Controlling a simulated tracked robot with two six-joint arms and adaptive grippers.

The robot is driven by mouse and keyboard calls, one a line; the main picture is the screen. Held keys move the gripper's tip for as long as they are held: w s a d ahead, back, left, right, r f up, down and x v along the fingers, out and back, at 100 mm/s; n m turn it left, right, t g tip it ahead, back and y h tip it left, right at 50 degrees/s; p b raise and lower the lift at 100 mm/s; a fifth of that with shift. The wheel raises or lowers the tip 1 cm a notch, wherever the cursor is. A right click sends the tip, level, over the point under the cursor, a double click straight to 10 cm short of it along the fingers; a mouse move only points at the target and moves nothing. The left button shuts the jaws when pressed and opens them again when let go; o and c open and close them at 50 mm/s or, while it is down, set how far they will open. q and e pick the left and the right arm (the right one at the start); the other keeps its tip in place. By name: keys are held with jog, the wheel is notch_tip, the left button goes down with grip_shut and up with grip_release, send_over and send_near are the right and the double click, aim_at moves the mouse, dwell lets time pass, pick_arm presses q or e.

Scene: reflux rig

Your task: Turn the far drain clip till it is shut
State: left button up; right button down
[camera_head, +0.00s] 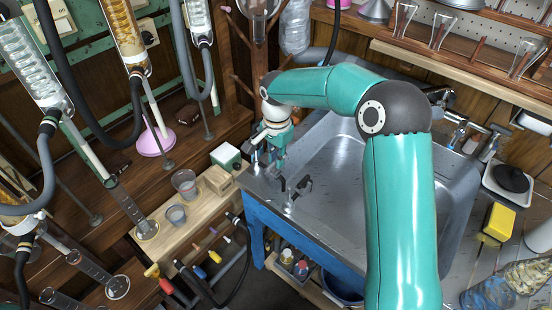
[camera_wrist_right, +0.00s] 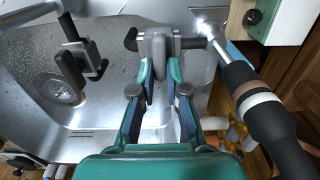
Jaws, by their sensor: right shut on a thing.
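My right gripper (camera_head: 270,158) reaches down over the back left corner of the sink. In the wrist view, its two fingers (camera_wrist_right: 161,85) are closed on the upright grey piece of the far drain clip (camera_wrist_right: 157,47). A dark end shows to its left, and a short bar joins it on the right. In the head view, the gripper hides most of this clip. A similar dark fitting (camera_head: 299,190) shows nearer in the head view. My left gripper is not in view.
The metal sink (camera_head: 335,215) stands on a blue frame (camera_head: 262,212). A yellow sponge (camera_head: 498,221) lies right.

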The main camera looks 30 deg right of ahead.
jog(key=shift+r, duration=0.1)
dwell(0.4)
jog(key=c, duration=1.2)
grip_release()
notch_tip(320, 180, up, 12)
jog(key=shift+f, duration=0.1)
